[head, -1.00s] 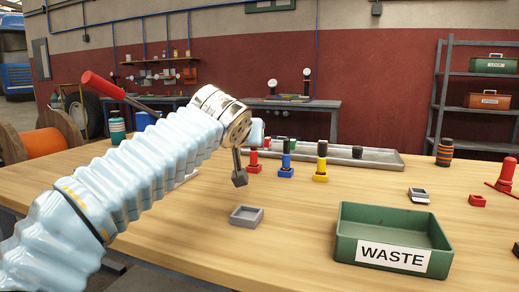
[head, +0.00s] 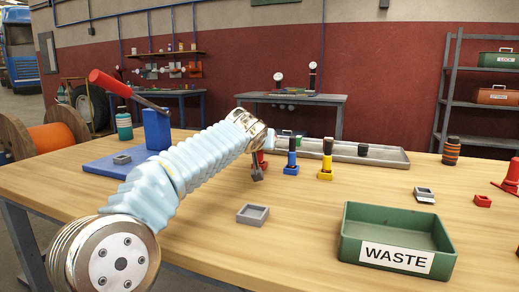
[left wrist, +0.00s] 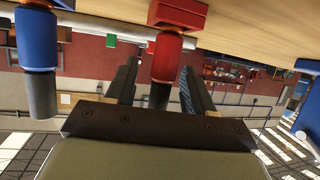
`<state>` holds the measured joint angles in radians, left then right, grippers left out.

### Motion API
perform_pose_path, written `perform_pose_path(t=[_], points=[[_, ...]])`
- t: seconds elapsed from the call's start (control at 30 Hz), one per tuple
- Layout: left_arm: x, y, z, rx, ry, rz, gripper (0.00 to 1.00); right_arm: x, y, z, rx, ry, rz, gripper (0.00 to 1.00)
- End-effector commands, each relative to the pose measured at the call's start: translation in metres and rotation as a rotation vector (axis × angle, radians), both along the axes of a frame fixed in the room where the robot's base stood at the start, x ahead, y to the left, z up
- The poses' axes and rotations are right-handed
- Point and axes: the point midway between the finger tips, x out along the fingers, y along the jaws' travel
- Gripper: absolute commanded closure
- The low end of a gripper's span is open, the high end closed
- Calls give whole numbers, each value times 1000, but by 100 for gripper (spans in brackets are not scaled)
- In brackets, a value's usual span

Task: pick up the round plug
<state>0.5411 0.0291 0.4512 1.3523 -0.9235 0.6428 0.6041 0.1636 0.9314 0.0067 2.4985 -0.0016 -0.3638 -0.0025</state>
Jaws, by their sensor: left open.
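Several plugs with dark tops stand upright in square holders on the table. None is labelled as the round plug. The red plug (head: 262,158) is mostly hidden behind my left gripper (head: 257,174) in the head view. The blue plug (head: 292,158) and yellow plug (head: 326,160) stand to its right. In the upside-down left wrist view, the red plug (left wrist: 167,58) shows between the two open fingers of my left gripper (left wrist: 157,85). I cannot tell whether they touch it. The blue plug (left wrist: 37,50) is at the left there. My right gripper is out of view.
A grey square holder (head: 252,214) sits in front, left of the green WASTE bin (head: 345,246). A metal tray (head: 390,157) lies behind the plugs. A blue press (head: 157,130) with a red-handled lever stands at left. The table between the grey holder and the plugs is clear.

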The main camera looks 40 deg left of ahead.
Motion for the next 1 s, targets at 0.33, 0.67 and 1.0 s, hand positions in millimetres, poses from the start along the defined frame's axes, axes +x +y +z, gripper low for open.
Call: perform_pose_path(t=[0.33,0.67,1.0], points=[[0,-1,0,1,0,0,76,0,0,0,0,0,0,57],[0,-1,1,1,-1,-1,100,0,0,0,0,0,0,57],[0,-2,29,2,-6,-3,100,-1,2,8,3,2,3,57]])
